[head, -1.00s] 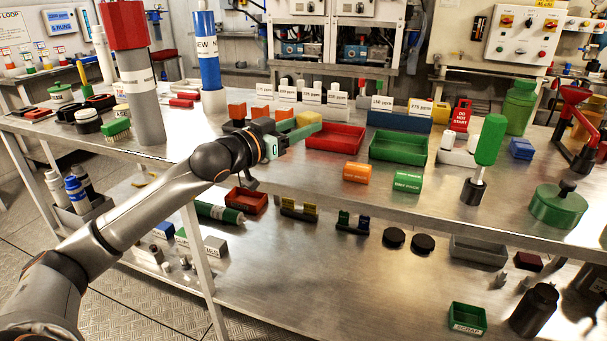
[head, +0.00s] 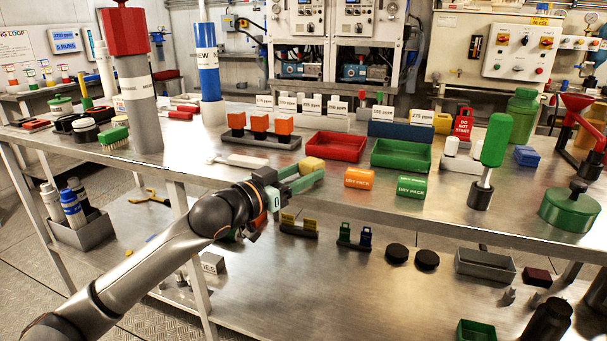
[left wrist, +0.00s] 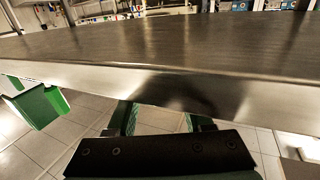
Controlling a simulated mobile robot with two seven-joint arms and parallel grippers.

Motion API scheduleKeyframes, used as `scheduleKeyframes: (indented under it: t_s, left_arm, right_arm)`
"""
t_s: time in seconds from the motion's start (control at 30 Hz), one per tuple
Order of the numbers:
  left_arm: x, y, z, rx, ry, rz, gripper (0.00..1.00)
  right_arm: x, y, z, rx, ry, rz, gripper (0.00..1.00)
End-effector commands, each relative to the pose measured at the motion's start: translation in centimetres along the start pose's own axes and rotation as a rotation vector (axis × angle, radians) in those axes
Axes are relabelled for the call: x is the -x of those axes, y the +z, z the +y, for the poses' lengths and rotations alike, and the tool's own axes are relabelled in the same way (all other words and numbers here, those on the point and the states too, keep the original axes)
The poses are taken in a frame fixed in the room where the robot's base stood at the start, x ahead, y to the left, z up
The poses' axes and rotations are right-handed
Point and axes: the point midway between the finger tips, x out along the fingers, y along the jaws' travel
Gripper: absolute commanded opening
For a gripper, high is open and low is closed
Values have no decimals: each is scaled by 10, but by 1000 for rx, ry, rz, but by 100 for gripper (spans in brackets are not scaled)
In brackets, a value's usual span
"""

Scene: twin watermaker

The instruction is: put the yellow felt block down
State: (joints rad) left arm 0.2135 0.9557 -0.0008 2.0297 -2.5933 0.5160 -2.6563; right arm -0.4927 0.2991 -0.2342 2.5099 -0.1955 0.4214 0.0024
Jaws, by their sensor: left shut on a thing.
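The yellow felt block (head: 312,165) shows at the fingertips of my left gripper (head: 302,176) in the head view. The gripper is shut on it, with green fingers, near the front edge of the upper steel bench (head: 330,197). I cannot tell whether the block touches the bench. In the left wrist view the green fingers (left wrist: 163,118) show below the bench edge, and the block cannot be made out between them. My right gripper is not in view.
A red tray (head: 309,150) and a green tray (head: 376,158) stand behind the gripper. Orange (head: 359,178) and green (head: 411,187) dry packs lie to its right. A rack with orange blocks (head: 259,140) is behind left.

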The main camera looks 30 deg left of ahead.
Motion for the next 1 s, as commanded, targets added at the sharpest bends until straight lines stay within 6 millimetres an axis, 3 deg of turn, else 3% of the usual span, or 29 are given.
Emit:
scheduleKeyframes:
  t_s: [0.17,0.2,0.43,0.8,1.0]
  left_arm:
    - [0,4,0,-1,0,1,7]
    - [0,2,0,-1,0,0,56]
    - [0,2,0,0,1,0,81]
    - [0,-3,0,1,0,-1,81]
    - [19,2,0,-1,0,-4,81]
  right_arm:
    - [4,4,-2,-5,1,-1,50]
    - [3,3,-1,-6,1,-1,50]
    - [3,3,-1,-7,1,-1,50]
    - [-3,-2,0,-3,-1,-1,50]
    - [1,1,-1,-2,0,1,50]
